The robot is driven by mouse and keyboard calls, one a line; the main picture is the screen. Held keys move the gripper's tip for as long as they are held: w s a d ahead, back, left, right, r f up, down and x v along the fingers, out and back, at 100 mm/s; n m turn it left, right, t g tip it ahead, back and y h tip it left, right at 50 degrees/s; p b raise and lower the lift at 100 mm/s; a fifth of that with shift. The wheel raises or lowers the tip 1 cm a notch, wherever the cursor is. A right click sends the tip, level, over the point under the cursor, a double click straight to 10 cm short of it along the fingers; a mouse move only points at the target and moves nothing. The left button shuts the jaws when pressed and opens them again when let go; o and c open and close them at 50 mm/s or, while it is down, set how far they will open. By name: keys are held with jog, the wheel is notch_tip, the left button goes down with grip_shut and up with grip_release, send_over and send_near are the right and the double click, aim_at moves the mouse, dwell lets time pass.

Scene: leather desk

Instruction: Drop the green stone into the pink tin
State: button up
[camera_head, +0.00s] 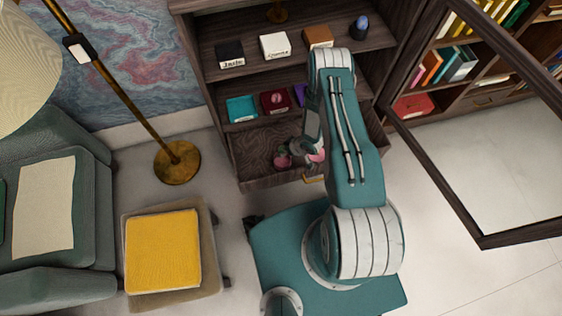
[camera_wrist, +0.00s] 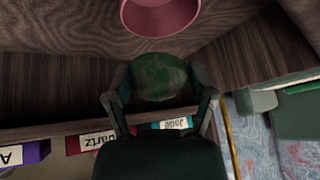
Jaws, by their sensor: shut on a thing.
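The green stone (camera_wrist: 160,76) is a rounded, mottled dark green lump between the fingers of my gripper (camera_wrist: 161,88) in the wrist view. My gripper is shut on it and holds it over dark wood. The pink tin (camera_wrist: 160,16) is at the top edge of the wrist view, partly cut off, with its round mouth facing the camera. The stone appears beside the tin's mouth, not inside it. In the head view my arm partly covers the pink shapes in the open drawer, and I cannot clearly make out the stone there.
The dark wooden shelf (camera_head: 262,73) holds several small labelled boxes. A teal tray (camera_head: 241,109) and a red tray (camera_head: 274,101) sit on its lower shelf. The drawer (camera_head: 255,150) below is open. A brass lamp base (camera_head: 177,162) and yellow-cushioned stool (camera_head: 163,251) stand left.

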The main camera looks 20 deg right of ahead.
jog(key=shift+d, duration=0.55)
jog(key=o, duration=1.1)
jog(key=shift+d, duration=0.15)
jog(key=shift+o, duration=0.2)
jog(key=shift+a, duration=0.45)
jog(key=v, duration=1.2)
jog(key=shift+w+d+f, duration=0.1)
